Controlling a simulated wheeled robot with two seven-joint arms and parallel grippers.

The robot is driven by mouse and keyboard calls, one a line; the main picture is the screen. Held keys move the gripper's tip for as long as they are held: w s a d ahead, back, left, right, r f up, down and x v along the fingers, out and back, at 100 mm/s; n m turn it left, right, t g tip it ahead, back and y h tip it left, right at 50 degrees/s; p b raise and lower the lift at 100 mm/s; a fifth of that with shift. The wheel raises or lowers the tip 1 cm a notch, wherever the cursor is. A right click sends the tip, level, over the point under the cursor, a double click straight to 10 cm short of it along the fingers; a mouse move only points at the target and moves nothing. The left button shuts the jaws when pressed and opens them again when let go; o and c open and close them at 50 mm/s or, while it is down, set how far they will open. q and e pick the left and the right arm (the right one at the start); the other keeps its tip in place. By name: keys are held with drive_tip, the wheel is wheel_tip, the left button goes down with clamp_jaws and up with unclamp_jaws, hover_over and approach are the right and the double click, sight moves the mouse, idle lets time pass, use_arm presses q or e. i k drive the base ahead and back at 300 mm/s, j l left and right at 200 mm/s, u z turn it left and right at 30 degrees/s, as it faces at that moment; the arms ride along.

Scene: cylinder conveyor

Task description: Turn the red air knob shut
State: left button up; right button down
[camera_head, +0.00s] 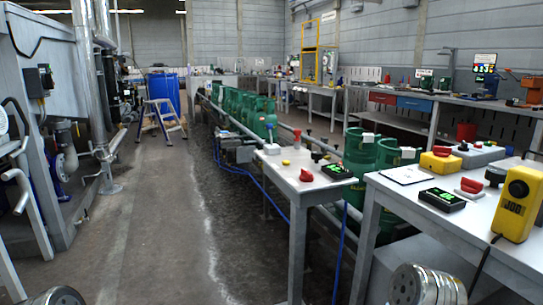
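Several red knobs show, and I cannot tell by label which one is the air knob. One red knob (471,186) sits on a white base on the near right table. Another red knob (441,151) is on top of a yellow box (440,163). A third red knob is on a grey box (479,155) beside it. More red knobs are on the small white table, one at its near end (306,175) and one farther back (297,134). Neither of my grippers shows; only metallic parts, likely of my arms, appear at the bottom edge.
The near table (395,200) also holds a black display box (441,199), a paper sheet (407,174) and a yellow device (517,203). Green cylinders (359,160) stand along the conveyor behind. A blue hose (273,199) runs low. The floor aisle (150,225) at left is clear up to a stepladder (162,120).

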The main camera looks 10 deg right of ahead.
sight(307, 176)
drive_tip(key=i+j+z, duration=0.1)
drive_tip(key=i+j, duration=0.8)
drive_tip(key=i+j+z, duration=0.15)
drive_tip(key=i+j, duration=0.25)
drive_tip(key=j, duration=0.2)
drive_tip(key=i+j+z, duration=0.1)
drive_tip(key=i+j, duration=0.3)
drive_tip(key=j, duration=0.2)
